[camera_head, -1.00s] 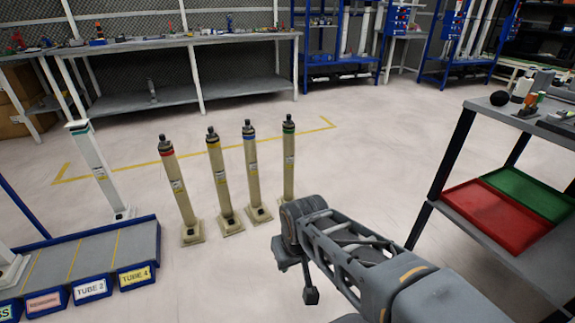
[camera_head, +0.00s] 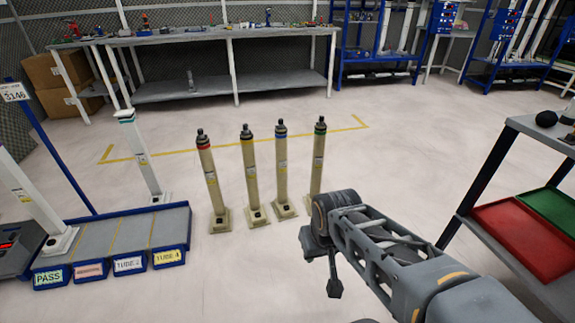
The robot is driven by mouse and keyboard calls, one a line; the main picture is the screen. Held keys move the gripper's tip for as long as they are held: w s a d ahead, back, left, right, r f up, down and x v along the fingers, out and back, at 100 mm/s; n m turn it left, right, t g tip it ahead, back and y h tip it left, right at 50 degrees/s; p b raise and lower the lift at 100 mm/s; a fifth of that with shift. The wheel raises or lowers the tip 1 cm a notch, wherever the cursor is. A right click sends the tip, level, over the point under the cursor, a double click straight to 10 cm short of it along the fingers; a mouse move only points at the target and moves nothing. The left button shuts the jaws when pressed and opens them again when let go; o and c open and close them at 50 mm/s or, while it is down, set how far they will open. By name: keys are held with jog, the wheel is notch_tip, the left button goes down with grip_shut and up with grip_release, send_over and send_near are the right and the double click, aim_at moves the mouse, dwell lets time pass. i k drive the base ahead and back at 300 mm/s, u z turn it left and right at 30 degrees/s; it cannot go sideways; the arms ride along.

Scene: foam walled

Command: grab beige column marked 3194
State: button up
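Several beige columns stand upright on square bases on the floor in the middle of the head view. One has a red band (camera_head: 211,182), one a yellow band (camera_head: 250,177), one a blue band (camera_head: 281,172) and one a green band (camera_head: 317,165). Each has a dark cap and a small label too small to read, so I cannot tell which is marked 3194. My gripper (camera_head: 322,268) is at the end of my arm, low and right of the columns in the picture. It looks apart from them. Its fingers are not clear, and nothing is seen held.
A sign (camera_head: 14,92) reads 3146. A shelf unit with red (camera_head: 523,240) and green (camera_head: 556,209) trays is at right.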

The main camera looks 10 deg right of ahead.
aim_at(256, 214)
jog(key=z, duration=2.75)
jog(key=i, duration=1.2)
jog(key=u, duration=3.25)
